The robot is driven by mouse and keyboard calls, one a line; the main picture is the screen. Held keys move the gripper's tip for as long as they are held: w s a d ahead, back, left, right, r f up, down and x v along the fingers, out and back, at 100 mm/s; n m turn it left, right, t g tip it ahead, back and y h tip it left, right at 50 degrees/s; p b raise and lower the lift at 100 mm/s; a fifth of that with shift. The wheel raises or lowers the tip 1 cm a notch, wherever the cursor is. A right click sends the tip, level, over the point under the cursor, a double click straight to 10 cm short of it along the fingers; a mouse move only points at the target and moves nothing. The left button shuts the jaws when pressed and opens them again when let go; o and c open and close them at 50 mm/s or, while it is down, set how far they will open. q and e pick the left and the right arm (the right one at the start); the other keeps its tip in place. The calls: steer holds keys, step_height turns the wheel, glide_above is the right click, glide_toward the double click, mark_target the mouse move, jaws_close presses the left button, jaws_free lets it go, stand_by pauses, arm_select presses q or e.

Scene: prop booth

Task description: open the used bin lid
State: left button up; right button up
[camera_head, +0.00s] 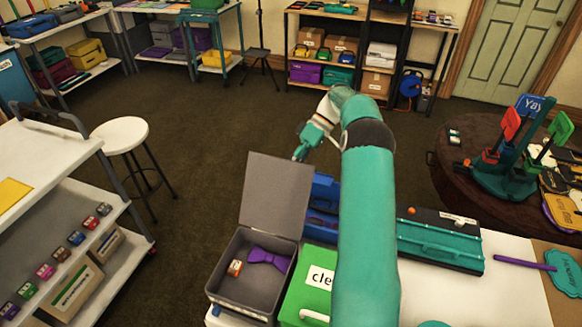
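A grey bin (222,279) stands at the bottom centre. Its grey lid (275,193) is raised, standing up at the back of the bin. Inside lie a purple bow tie (268,258) and a small orange-and-white item (235,268). No "used" label shows on the bin. A green bin (303,300) beside it on the right carries a label starting "cle"; my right arm covers part of it. My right gripper (299,154) is at the raised lid's upper right edge; whether it touches is unclear. Its fingers are too small to judge. My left gripper is not in view.
A blue container (322,190) stands behind the bins, partly hidden by my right arm. A teal tray (440,243) and a purple stick (525,262) lie to the right. A white stool (119,134) and a cart (40,165) stand left. The floor beyond is clear.

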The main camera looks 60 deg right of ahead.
step_height(320, 180, up, 10)
steer(key=shift+f, duration=0.2)
stand_by(0.6)
